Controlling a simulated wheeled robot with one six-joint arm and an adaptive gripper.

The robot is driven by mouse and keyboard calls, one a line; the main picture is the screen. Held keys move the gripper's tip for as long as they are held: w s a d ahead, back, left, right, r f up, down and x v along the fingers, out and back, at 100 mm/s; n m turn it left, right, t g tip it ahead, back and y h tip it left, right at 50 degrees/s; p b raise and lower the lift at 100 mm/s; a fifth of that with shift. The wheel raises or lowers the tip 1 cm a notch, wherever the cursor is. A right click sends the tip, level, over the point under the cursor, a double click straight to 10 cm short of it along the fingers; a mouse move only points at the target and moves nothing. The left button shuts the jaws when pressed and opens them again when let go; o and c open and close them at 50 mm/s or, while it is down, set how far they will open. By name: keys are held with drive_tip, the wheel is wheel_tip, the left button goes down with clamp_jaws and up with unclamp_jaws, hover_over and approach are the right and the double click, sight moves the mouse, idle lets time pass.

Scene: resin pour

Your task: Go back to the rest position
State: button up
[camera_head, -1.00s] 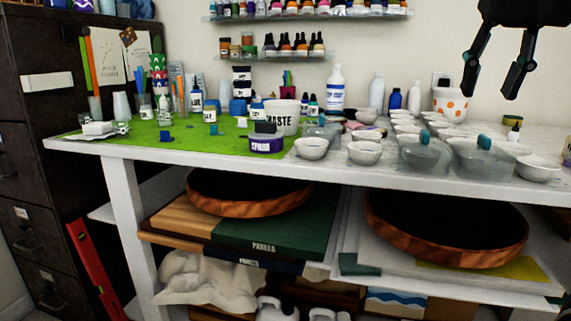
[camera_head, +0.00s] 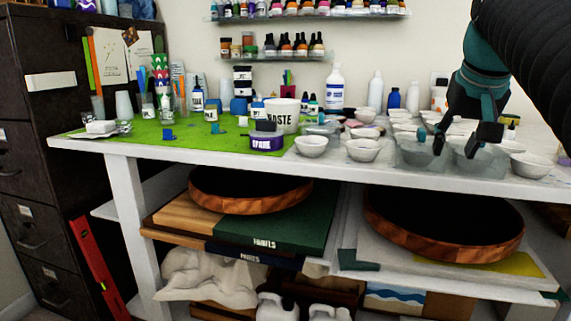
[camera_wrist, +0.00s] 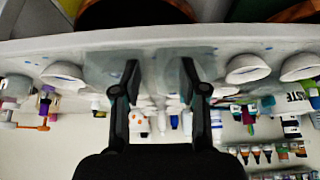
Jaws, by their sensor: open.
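My gripper (camera_head: 462,139) is in the head view at the right end of the white table, in front of and above two translucent grey containers. The left container (camera_head: 418,155) and the right container (camera_head: 480,161) stand side by side near the front edge, partly hidden by the fingers. In the wrist view my gripper (camera_wrist: 160,75) shows two black fingers spread apart with nothing between them. The same containers show beyond the fingertips there, one at the left (camera_wrist: 104,68) and one at the right (camera_wrist: 178,72). I cannot tell whether the fingers touch them.
White bowls (camera_head: 362,150) stand left of the containers, and another bowl (camera_head: 532,165) stands at their right. A white waste tub (camera_head: 280,118) and a dark SPARK jar (camera_head: 266,142) stand near the green mat (camera_head: 190,150). Bottles line the wall shelves.

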drive_tip(key=s+a+f+n, duration=0.1)
drive_tip(key=s+a+f, duration=0.3)
drive_tip(key=f, duration=0.5)
drive_tip(key=s+a+f+n+y, duration=0.1)
drive_tip(key=s+a+f, duration=0.3)
drive_tip(key=s+f, duration=0.3)
drive_tip(key=s+a+f+n, duration=0.1)
drive_tip(key=s+a+f, duration=0.4)
drive_tip(key=f, duration=0.8)
drive_tip(key=shift+s+f+y, duration=0.15)
drive_tip(key=shift+s+y, duration=0.15)
drive_tip(key=shift+s, duration=0.3)
